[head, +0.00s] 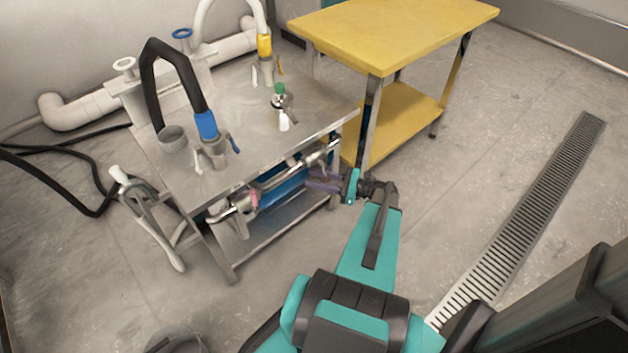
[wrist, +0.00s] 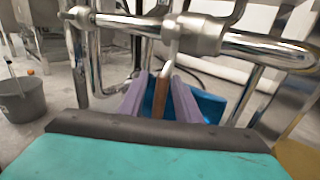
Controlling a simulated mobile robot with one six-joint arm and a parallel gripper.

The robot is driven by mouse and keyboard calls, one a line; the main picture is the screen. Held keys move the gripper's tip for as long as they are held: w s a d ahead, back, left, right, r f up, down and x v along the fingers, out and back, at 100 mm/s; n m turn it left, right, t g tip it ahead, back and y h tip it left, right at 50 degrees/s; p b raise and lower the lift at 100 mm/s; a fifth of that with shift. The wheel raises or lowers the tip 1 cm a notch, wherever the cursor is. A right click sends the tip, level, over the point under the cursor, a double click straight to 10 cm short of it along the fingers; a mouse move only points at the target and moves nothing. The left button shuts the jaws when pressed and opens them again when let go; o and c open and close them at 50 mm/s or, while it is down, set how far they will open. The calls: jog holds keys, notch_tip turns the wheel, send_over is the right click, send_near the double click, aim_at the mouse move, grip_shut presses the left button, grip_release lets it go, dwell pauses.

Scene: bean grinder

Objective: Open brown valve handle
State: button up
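The brown valve handle (wrist: 160,100) hangs down from a steel valve body (wrist: 195,34) on a horizontal pipe in the wrist view. My gripper (wrist: 156,94) has two purple fingers, one on each side of the handle. The fingers are apart. A gap shows between the left finger and the handle; the right finger is close to the handle, and I cannot tell if it touches. In the head view my gripper (head: 322,181) reaches in under the steel table's right edge, below the pipe (head: 290,172). The brown handle cannot be made out there.
The steel table (head: 235,165) carries hoses and fittings on top. A yellow cart (head: 395,35) stands close at the right. A blue object (head: 285,190) lies behind the pipe. A grey bucket (wrist: 22,100) is at the left in the wrist view. Floor is clear at right.

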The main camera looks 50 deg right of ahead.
jog(key=shift+w+a, duration=0.15)
jog(key=shift+w, duration=0.15)
grip_shut()
dwell(0.3)
